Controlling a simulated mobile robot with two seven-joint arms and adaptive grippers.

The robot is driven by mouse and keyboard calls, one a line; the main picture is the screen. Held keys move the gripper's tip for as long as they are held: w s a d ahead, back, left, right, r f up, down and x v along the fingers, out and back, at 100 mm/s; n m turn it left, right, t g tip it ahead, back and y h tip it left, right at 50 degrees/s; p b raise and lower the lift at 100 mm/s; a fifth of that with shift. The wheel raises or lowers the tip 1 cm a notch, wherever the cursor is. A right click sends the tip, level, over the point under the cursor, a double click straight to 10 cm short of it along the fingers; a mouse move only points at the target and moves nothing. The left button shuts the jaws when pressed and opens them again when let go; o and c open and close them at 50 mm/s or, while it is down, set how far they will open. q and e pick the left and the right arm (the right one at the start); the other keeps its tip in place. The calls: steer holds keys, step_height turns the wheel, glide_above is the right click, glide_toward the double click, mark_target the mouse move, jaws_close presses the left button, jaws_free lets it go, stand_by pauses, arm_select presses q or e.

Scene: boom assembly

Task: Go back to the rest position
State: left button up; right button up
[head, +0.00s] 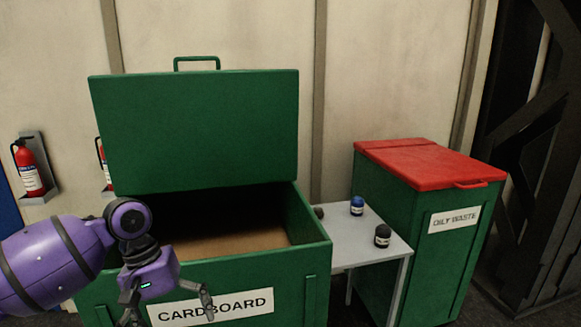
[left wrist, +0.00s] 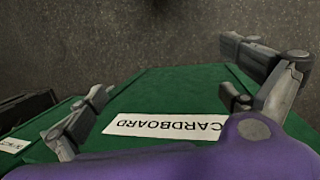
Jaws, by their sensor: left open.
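My left gripper (head: 167,300) is in front of the green cardboard bin (head: 316,262) in the head view, with its fingers spread and nothing between them. In the left wrist view the open fingers (left wrist: 165,100) show on either side of the bin's front and its CARDBOARD label (left wrist: 165,124). The bin's green lid (head: 195,130) stands raised, and brown material shows inside. I cannot tell whether the gripper touches the bin. My right gripper is not in view.
A grey table (head: 350,245) stands right of the bin, holding a blue-topped jar (head: 357,206), a dark jar (head: 382,236) and a partly hidden dark item. The oily waste bin (head: 450,255) has its red lid (head: 430,165) shut. A fire extinguisher (head: 28,168) hangs on the left wall.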

arm_select(q)
steer(key=s+d+f+m+t+h, duration=0.1)
steer(key=s+d+f+t, duration=0.15)
steer(key=f, duration=0.65)
steer(key=s+d+f+m+t+h, duration=0.1)
steer(key=s+d+f, duration=0.3)
steer(key=f, duration=0.4)
steer(key=s+d+f+t+h, duration=0.1)
steer(key=s+d+f+t, duration=0.15)
steer(key=f, duration=0.65)
steer(key=s+a+f+m+t+y, duration=0.1)
steer(key=s+a+f+t+y, duration=0.1)
steer(key=s, duration=0.8)
steer(key=s+a+f+t+y+p, duration=0.1)
steer(key=s+a+f+t+y, duration=0.1)
steer(key=s, duration=0.7)
steer(key=shift+s+a+f+m+y, duration=0.4)
steer(key=shift+a+f+y, duration=0.3)
steer(key=shift+a, duration=0.45)
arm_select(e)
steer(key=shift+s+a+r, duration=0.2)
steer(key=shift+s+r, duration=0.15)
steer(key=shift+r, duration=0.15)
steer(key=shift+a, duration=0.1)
